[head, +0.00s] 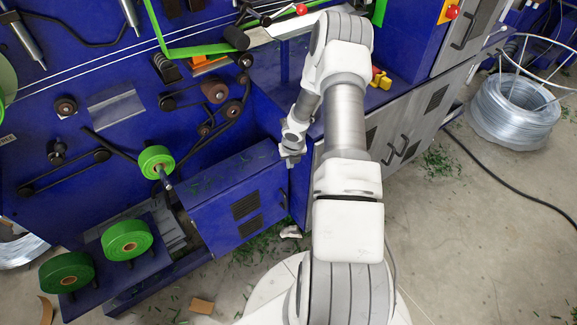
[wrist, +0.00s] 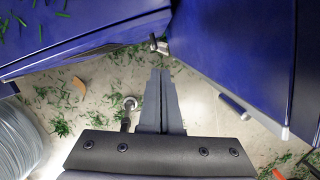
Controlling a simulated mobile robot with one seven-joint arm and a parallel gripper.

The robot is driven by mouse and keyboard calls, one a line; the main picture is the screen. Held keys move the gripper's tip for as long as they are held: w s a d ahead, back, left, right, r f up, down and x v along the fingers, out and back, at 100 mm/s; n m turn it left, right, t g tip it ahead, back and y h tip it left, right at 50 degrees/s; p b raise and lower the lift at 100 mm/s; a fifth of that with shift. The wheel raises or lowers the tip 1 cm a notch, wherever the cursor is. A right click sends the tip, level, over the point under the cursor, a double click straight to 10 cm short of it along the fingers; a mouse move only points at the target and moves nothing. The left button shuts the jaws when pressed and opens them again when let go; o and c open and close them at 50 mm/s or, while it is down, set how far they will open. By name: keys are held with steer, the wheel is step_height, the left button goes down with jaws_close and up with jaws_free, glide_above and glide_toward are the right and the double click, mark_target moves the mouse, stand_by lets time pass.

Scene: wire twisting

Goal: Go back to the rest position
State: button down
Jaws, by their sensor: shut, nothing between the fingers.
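My gripper (wrist: 161,72) shows in the wrist view with its two grey fingers together and nothing between them. It points toward a gap between blue machine panels, with the concrete floor below. In the head view my arm reaches up and folds back down, and my gripper (head: 291,160) hangs beside the blue machine (head: 235,205), above its lower box. The fingertips are small there, and I cannot tell whether they touch anything.
Green tape rolls (head: 127,240) sit on the machine's lower left. A wire coil (head: 514,112) stands on the floor at right. A black cable (head: 510,190) crosses the concrete. Green scraps litter the floor. A small metal fitting (wrist: 158,45) lies close beyond the fingertips in the wrist view.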

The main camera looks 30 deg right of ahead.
steer(key=shift+s+r, duration=0.1)
steer(key=shift+r, duration=0.25)
step_height(320, 180, up, 20)
steer(key=w+m+h+p, duration=0.2)
steer(key=m, duration=0.5)
steer(key=s+a+r+m, duration=0.2)
steer(key=r+m, duration=0.1)
steer(key=r, duration=0.3)
steer(key=s+a+r+m+t+h, duration=0.1)
steer(key=a+r+m, duration=0.15)
steer(key=r, duration=0.25)
steer(key=s+a+r+m, duration=0.2)
steer(key=r+m, duration=0.2)
steer(key=r, duration=0.2)
steer(key=s+a+r+m+t+y+p, duration=0.1)
steer(key=s+a+r+m+y, duration=0.1)
steer(key=s+a+r+m, duration=0.5)
steer(key=s+a+r+m+t+y+p, duration=0.1)
steer(key=s+a+r+m+y+p, duration=0.1)
steer(key=s+a+r+m, duration=0.5)
steer(key=s+a+m, duration=0.2)
steer(key=s, duration=0.4)
steer(key=shift+s+r, duration=0.25)
steer(key=shift+s, duration=0.15)
steer(key=shift+d, duration=0.1)
